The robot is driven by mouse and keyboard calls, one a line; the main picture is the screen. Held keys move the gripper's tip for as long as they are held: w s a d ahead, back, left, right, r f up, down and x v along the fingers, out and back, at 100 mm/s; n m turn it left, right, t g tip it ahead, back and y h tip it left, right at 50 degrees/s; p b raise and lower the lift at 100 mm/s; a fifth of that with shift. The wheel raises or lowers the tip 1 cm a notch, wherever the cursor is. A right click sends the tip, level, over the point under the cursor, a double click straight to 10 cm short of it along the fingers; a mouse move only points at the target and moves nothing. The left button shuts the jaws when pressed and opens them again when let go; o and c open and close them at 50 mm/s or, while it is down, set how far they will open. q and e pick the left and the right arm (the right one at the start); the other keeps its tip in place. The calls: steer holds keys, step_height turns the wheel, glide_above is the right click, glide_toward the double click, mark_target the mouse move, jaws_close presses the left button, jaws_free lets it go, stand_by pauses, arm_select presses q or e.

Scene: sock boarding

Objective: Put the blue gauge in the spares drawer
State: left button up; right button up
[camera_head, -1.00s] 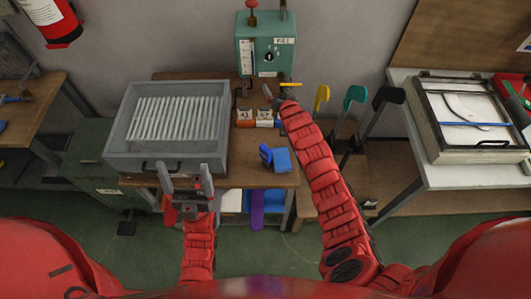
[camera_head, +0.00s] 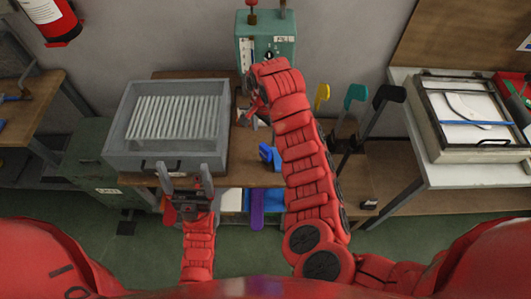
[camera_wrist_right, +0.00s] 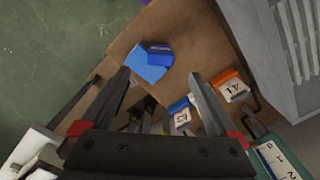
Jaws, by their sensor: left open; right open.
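A blue object (camera_head: 266,156), which I take for the blue gauge, sits on the bench near its front edge, partly hidden by my right arm. In the right wrist view it is a light blue block (camera_wrist_right: 146,64) with a darker blue piece (camera_wrist_right: 160,53) against it. My right gripper (camera_head: 246,116) is open and empty above the bench, behind the blue object; its fingers (camera_wrist_right: 158,76) are spread in the wrist view. My left gripper (camera_head: 183,168) is open and empty at the bench's front edge. I cannot tell which part is the spares drawer.
A grey tray (camera_head: 113,140) of white rods stands on the bench's left. Small tagged orange (camera_wrist_right: 230,84) and blue (camera_wrist_right: 181,110) boxes stand nearby. A green machine (camera_head: 284,47) is behind, a green cabinet (camera_head: 90,172) at left. Coloured-handled forms stand right of my right arm.

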mark_target(265, 147)
step_height(265, 147, down, 8)
steer(key=b, duration=0.3)
steer(key=shift+f, duration=0.25)
step_height(265, 147, down, 4)
steer(key=shift+r+p, duration=0.1)
steer(key=shift+p, duration=1.1)
steer(key=shift+d+f, duration=0.1)
steer(key=shift+f, duration=0.45)
steer(key=shift+w, duration=0.1)
steer(key=shift+c, duration=0.3)
jaws_close()
